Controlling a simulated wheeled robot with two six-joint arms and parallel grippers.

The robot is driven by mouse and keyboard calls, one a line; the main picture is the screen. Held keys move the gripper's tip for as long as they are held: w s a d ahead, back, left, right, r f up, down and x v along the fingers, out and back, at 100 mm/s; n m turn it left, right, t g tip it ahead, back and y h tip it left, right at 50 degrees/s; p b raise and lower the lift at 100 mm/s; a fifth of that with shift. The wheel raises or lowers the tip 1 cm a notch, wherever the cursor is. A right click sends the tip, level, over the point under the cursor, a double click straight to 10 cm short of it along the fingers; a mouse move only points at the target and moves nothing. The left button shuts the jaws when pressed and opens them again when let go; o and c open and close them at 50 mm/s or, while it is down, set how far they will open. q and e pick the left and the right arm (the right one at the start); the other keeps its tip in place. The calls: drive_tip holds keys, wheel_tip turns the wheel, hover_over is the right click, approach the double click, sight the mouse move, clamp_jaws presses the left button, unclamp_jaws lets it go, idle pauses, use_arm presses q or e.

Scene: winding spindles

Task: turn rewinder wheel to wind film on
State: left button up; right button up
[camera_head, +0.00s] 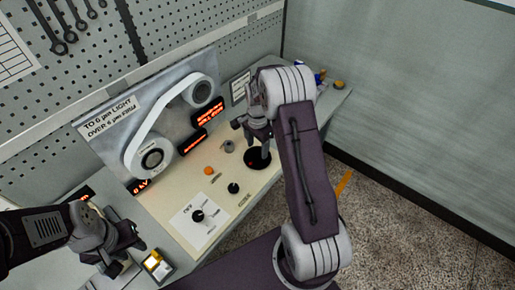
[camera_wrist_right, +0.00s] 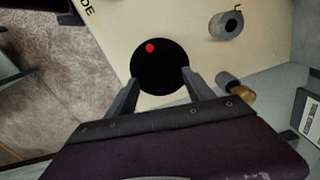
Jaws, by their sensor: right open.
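The rewinder wheel is a black disc with a red dot, on the cream panel in the head view (camera_head: 258,162). In the right wrist view the wheel (camera_wrist_right: 160,68) lies between and beyond my open right fingers (camera_wrist_right: 161,82), its red dot toward the top. In the head view my right gripper (camera_head: 257,146) is over the wheel and hides part of it; contact cannot be told. White film (camera_head: 151,117) runs between an upper spindle (camera_head: 202,92) and a lower spindle (camera_head: 152,159). My left gripper (camera_head: 122,254) is at the lower left, apart from the wheel.
A grey knob (camera_head: 229,146), an orange button (camera_head: 208,171), a black knob (camera_head: 234,188) and a dial (camera_head: 198,216) sit left of the wheel. Lit red displays (camera_head: 209,112) stand behind. A small box with yellow (camera_head: 157,265) lies near my left gripper.

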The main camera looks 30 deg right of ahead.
sight(257, 150)
wheel_tip(257, 150, up, 8)
idle(1.5)
drive_tip(key=s+a+r+n, duration=0.3)
drive_tip(key=s+a+r, duration=0.15)
drive_tip(key=a, duration=0.35)
drive_tip(key=s+a+f+n, duration=0.1)
drive_tip(key=s+f+n, duration=0.2)
drive_tip(key=s+n, duration=0.3)
drive_tip(key=s+a+f+n+t, duration=0.1)
drive_tip(key=s+a+f+n, duration=0.1)
drive_tip(key=s+f+n, duration=0.2)
drive_tip(key=s+n, duration=0.2)
drive_tip(key=s, duration=0.1)
drive_tip(key=shift+s, duration=0.4)
